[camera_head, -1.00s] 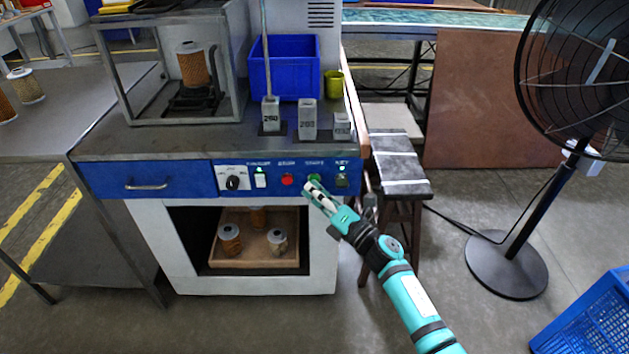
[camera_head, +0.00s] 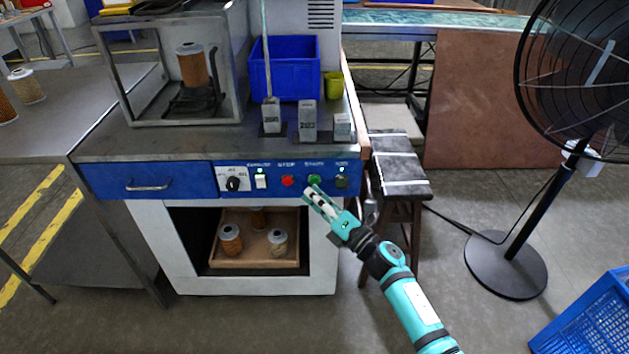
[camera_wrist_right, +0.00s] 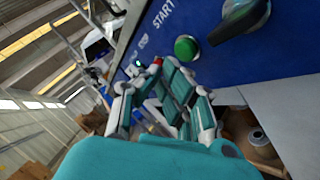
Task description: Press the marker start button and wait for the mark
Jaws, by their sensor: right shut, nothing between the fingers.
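The green START button (camera_head: 314,180) sits on the blue control panel (camera_head: 205,181). It is also clear in the right wrist view (camera_wrist_right: 187,48), beside a black switch (camera_wrist_right: 240,18). My right gripper (camera_head: 309,191) is shut and empty, its tips just in front of and below the green button in the head view. In the right wrist view the gripper (camera_wrist_right: 150,80) also shows, with its fingers apart from the button face. A filter cartridge (camera_head: 192,63) stands upright on a dark holder inside the grey marker frame (camera_head: 128,85). My left gripper is not in view.
The panel also has a red button (camera_head: 288,181), a white switch (camera_head: 261,181) and a dial (camera_head: 233,184). Below, a wooden tray (camera_head: 255,267) holds cartridges. A stool (camera_head: 400,185) and a fan (camera_head: 508,250) stand to the right.

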